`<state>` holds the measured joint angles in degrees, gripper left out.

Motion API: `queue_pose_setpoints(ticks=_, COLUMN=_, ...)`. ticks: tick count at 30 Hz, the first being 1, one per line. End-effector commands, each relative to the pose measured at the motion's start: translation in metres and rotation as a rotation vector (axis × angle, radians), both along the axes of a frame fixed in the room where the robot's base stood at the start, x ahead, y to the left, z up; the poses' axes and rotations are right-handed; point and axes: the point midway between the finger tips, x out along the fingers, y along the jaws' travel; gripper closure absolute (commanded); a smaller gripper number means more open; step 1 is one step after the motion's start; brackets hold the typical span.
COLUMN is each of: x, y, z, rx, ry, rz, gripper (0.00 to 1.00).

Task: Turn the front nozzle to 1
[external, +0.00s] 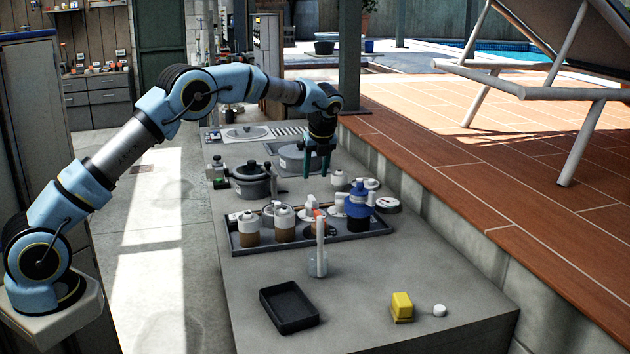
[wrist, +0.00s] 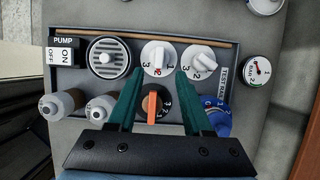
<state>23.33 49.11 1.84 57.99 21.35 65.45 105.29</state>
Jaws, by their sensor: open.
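The panel (wrist: 122,80) holds several dials. A black dial with an orange handle (wrist: 152,102) has numbers along its right side; its handle stands nearly upright in the wrist view. Beyond it are a white dial (wrist: 157,56) with a small red mark and another white dial (wrist: 201,64) with a slanted handle, both numbered. No label readable here tells which is the front nozzle. My gripper (wrist: 160,73) is open and empty, its teal fingers spread over the dials in the wrist view. In the external view my gripper (external: 317,174) hangs above the panel's far side.
The panel's tray (external: 245,245) also carries two white-capped jars (external: 284,223) and a blue-topped item (external: 357,200). A gauge (external: 387,205) sits at its right. A black tray (external: 289,307), a yellow block (external: 402,306) and an upright white stick (external: 320,245) stand nearer on the counter.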

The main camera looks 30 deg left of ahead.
Motion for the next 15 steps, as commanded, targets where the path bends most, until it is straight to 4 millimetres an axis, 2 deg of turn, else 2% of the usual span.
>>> queue_pose_setpoints(ticks=9, x=0.015, y=0.017, z=-0.053, rx=-0.001, ry=0.002, rz=0.003, gripper=0.5)
queue_pose_setpoints(ticks=15, x=0.022, y=0.024, z=-0.077, rx=-0.001, ry=0.001, rz=0.003, gripper=0.5)
